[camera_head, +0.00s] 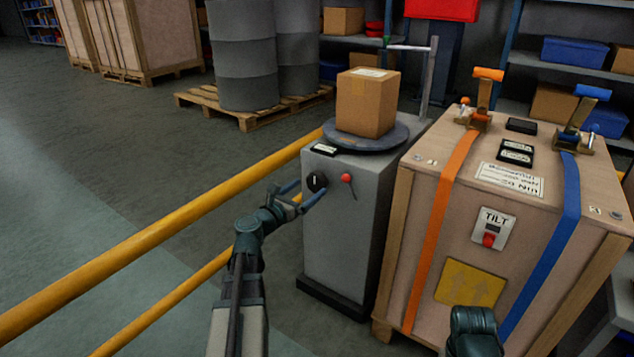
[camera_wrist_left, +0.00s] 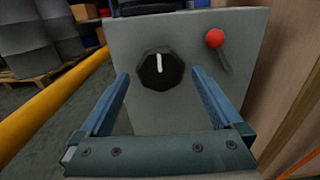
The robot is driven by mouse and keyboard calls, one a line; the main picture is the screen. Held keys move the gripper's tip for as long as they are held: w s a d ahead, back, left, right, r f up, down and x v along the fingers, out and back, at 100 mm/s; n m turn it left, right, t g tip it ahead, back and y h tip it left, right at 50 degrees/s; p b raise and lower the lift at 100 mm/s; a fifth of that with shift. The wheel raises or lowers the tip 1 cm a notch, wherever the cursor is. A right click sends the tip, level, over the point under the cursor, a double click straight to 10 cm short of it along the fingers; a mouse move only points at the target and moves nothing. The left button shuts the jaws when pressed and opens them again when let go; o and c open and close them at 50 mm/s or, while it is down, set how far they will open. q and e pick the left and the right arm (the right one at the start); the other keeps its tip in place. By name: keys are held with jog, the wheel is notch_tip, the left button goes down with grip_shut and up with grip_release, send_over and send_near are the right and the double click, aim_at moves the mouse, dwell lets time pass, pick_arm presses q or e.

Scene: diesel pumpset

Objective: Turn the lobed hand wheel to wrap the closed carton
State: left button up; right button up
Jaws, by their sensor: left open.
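The lobed hand wheel (camera_head: 316,182) is a black knob with a white mark on the front of a grey pedestal (camera_head: 345,235). In the left wrist view the wheel (camera_wrist_left: 161,70) sits ahead of and between my fingers, its white mark nearly upright. My left gripper (camera_head: 306,193) is open, its blue fingers at either side of the wheel's line and apart from it in the left wrist view (camera_wrist_left: 160,85). The closed brown carton (camera_head: 365,105) stands on the round dark turntable (camera_head: 372,136) on top of the pedestal. My right gripper is not clearly visible; a dark arm part shows at the bottom right.
A red ball lever (camera_head: 347,178) is right of the wheel. A large wooden crate (camera_head: 460,220) with orange and blue straps stands close on the right. Yellow rails (camera_head: 170,225) run along the left. Grey drums (camera_head: 243,60) stand on a pallet behind.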

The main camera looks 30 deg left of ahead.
aim_at(317, 185)
pick_arm(q)
jog(key=w, duration=0.5)
jog(key=shift+w+d, duration=0.25)
jog(key=shift+w, duration=0.05)
jog(key=c, duration=1.1)
jog(key=shift+o, duration=0.2)
jog(key=shift+m, duration=0.3)
jog(key=m, duration=0.6)
jog(key=shift+d+f, duration=0.1)
jog(key=shift+d, duration=0.1)
jog(key=m, duration=0.6)
jog(key=shift+d+f, duration=0.1)
jog(key=shift+d, duration=0.05)
jog(key=shift+m, duration=0.4)
